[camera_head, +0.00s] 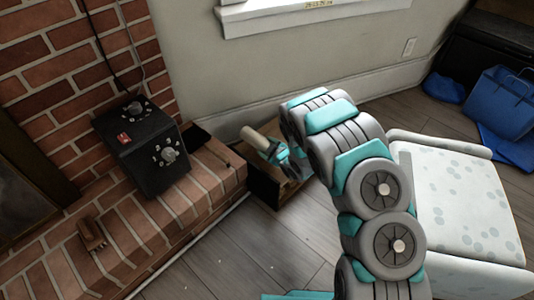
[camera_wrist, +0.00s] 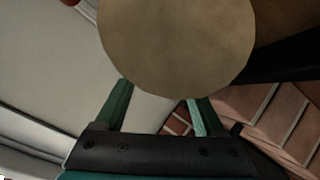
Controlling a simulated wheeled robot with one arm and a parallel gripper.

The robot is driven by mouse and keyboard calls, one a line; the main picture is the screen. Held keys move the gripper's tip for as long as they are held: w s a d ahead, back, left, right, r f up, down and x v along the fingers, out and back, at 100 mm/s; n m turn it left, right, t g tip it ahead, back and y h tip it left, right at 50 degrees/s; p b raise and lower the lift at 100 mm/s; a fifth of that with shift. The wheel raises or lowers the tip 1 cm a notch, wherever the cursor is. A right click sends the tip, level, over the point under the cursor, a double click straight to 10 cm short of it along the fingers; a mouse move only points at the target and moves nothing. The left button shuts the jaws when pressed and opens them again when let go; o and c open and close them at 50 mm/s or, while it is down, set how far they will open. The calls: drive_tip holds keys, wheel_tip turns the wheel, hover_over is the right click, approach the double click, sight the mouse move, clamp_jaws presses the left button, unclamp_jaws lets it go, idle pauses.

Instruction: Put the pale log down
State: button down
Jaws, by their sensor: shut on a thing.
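The pale log (camera_head: 255,138) is held by my gripper (camera_head: 270,150) above a low brown wooden box (camera_head: 264,184) in the head view. The log points out to the left of the gripper, toward the brick hearth. In the wrist view, the round tan end of the pale log (camera_wrist: 178,45) fills the upper middle, and the gripper's two green fingers (camera_wrist: 158,110) lie on either side of it. My arm hides part of the box and what is in it. I cannot tell whether the log touches the box.
A black box with knobs (camera_head: 150,150) stands on the brick hearth (camera_head: 130,225), with a small brown brush-like object (camera_head: 91,234) nearby. A spotted pale ottoman (camera_head: 465,200) is on the right, and blue bags (camera_head: 500,103) lie behind it. Wooden floor (camera_head: 245,250) is clear in front.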

drive_tip(key=shift+f, duration=1.8)
drive_tip(key=shift+f, duration=0.1)
unclamp_jaws()
